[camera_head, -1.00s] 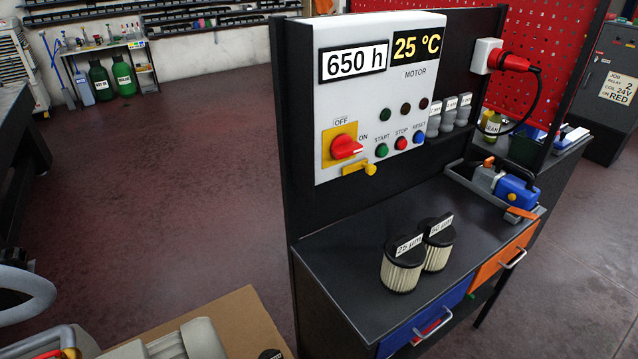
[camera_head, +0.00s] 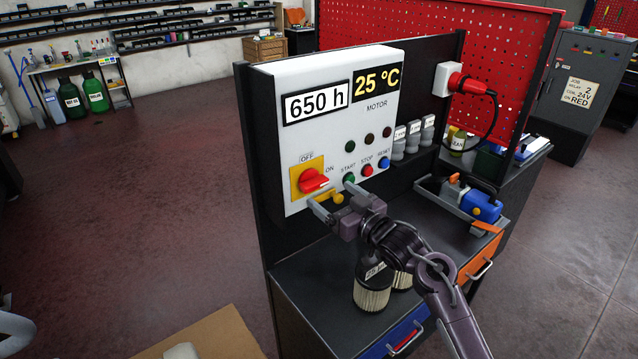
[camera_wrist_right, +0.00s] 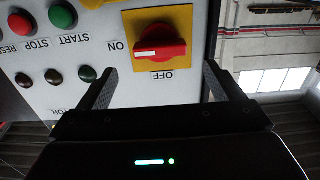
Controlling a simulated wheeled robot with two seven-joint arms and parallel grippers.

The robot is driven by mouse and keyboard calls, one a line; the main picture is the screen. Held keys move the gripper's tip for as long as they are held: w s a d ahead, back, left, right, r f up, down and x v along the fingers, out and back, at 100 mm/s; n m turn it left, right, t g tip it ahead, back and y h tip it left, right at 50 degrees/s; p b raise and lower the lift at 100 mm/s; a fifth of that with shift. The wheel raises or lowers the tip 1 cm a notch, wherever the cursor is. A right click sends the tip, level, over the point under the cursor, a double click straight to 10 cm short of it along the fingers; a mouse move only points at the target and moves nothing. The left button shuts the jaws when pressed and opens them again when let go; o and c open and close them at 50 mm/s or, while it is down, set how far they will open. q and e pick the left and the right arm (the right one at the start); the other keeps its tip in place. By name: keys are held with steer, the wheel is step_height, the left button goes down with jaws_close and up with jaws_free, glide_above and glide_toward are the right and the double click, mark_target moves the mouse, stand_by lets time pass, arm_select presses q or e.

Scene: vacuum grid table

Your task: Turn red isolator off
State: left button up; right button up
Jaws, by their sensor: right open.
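The red isolator (camera_head: 313,181) is a rotary handle on a yellow plate (camera_head: 297,186) at the lower left of the white motor panel. Its handle lies about level, with its white-marked end toward the ON label; the OFF label is above. It also shows upside down in the right wrist view (camera_wrist_right: 160,43). My right gripper (camera_head: 333,197) is open and empty in front of the panel, just below and right of the handle. In the right wrist view its fingers (camera_wrist_right: 162,80) are spread on either side of the handle, with no contact visible. My left gripper is not in view.
A yellow tab with a round knob (camera_head: 337,198) sits below the isolator, close to my right fingers. Green, red and blue buttons (camera_head: 367,170) are to the right. Filter cartridges (camera_head: 372,292) stand on the bench below my right arm. A blue pump (camera_head: 482,206) sits further right.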

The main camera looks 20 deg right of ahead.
mark_target(318, 185)
steer(key=p+x, duration=0.1)
steer(key=x, duration=0.5)
steer(key=shift+p, duration=0.4)
steer(key=c, duration=1)
